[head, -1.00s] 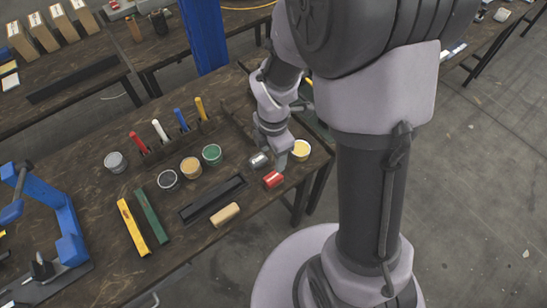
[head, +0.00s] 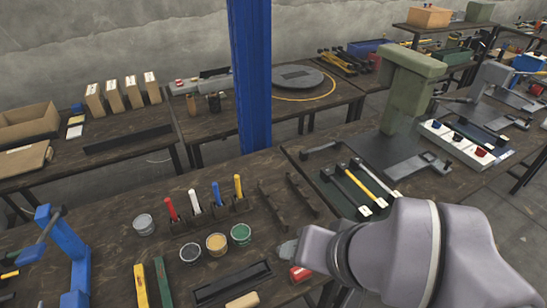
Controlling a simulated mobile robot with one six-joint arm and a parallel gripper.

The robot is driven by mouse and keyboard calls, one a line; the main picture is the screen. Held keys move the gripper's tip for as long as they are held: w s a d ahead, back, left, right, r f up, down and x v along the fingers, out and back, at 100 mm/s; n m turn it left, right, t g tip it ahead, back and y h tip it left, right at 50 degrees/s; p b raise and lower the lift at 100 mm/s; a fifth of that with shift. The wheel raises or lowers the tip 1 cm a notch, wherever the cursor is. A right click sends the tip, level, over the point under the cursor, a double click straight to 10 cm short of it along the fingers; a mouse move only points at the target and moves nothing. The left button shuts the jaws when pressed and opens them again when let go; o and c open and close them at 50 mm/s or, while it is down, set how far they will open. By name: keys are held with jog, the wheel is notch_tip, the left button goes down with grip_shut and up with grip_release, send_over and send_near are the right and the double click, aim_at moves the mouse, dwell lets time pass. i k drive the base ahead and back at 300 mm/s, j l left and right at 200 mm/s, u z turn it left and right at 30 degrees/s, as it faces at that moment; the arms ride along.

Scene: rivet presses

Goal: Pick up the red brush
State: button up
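A red handle (head: 170,208) stands upright at the left end of a dark holder on the near workbench. It looks like a brush or marker handle; its lower end is hidden in the holder. White (head: 194,201), blue (head: 216,194) and yellow (head: 238,186) handles stand in a row to its right.
Open cans, dark (head: 190,253), tan (head: 217,244) and green (head: 240,234), stand before the holder. A grey can (head: 144,224) stands left of it. A blue post (head: 250,80) rises behind the bench. A blue press (head: 70,255) is at left, a green press (head: 405,95) at right.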

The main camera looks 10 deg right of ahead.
aim_at(168, 201)
jog(key=k+l+u, duration=0.5)
jog(key=u, duration=0.25)
jog(key=k+l+u, duration=0.35)
jog(key=i+j, duration=0.05)
